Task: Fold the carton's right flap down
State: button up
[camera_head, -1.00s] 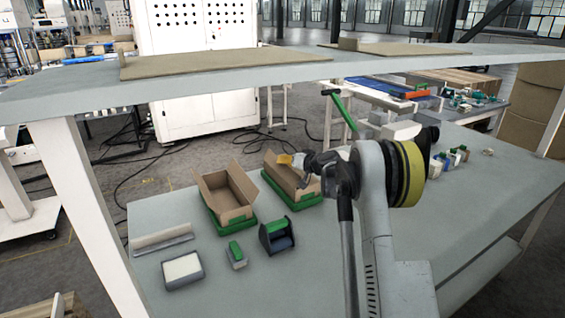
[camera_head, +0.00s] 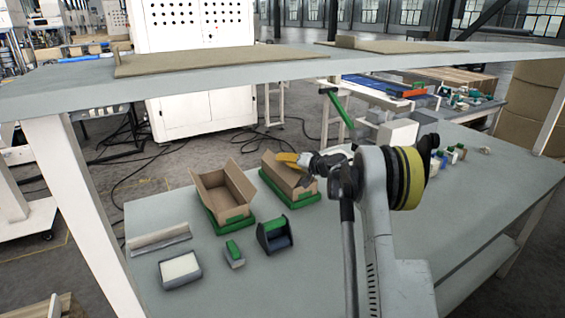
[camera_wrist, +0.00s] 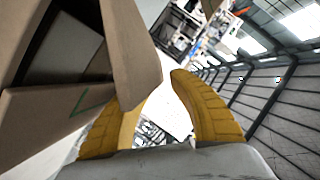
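Two open brown cartons stand in green trays on the grey table. In the head view, the right carton (camera_head: 283,176) is in its tray (camera_head: 296,199), and my gripper (camera_head: 287,158) is at its upper right edge. In the wrist view, the two yellow fingers (camera_wrist: 165,100) are spread apart. A brown carton flap (camera_wrist: 132,60) stands up beside the left finger and covers part of it. I cannot tell whether they touch. The carton wall (camera_wrist: 40,120) with a green mark fills the left side. The far side of the flap is hidden.
The left carton (camera_head: 222,190) stands close by in its own green tray. A dark tape dispenser (camera_head: 275,236), a small green-topped item (camera_head: 233,254) and a white-topped box (camera_head: 180,270) lie in front. A raised shelf (camera_head: 240,75) spans the back. My arm blocks the table's middle.

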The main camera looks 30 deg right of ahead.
jog(key=v, duration=1.1)
jog(key=shift+s, duration=0.15)
